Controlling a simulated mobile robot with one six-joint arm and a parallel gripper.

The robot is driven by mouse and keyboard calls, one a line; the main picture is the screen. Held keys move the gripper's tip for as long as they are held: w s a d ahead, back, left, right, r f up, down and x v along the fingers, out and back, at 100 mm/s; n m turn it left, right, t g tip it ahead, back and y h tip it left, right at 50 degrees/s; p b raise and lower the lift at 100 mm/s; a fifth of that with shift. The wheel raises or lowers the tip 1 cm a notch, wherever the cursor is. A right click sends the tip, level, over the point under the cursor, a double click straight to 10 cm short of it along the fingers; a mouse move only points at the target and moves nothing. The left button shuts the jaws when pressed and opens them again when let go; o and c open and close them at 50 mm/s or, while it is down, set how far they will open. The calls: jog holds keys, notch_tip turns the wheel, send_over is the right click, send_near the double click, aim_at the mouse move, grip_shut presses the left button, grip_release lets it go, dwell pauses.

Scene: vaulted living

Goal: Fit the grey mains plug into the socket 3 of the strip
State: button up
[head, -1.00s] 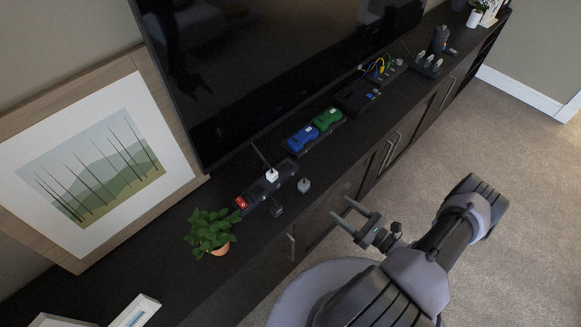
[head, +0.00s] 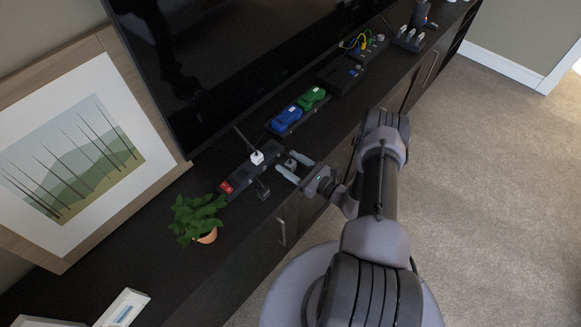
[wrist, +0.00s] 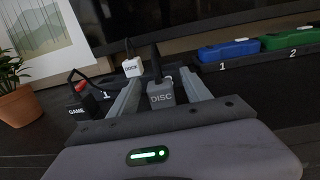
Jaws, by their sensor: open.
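The grey mains plug (wrist: 161,92), lettered DISC, stands between the two fingers of my gripper (wrist: 158,80) in the wrist view. In the head view the plug (head: 290,163) also shows between the fingertips (head: 286,164). My gripper is open around it; I cannot tell whether a finger touches it. The dark power strip (head: 241,174) lies just beyond, along the cabinet top. A white plug lettered DOCK (wrist: 132,67) is in the strip. A dark plug lettered GAME (wrist: 77,112) lies in front of the strip. Socket 3 cannot be made out; fingers and plugs hide part of the strip.
A red switch (head: 227,187) is at the strip's near end. A potted plant (head: 196,217) stands left of it. Blue (head: 287,117) and green (head: 312,98) devices sit to the right. The television (head: 220,70) rises close behind.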

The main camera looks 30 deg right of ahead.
grip_shut()
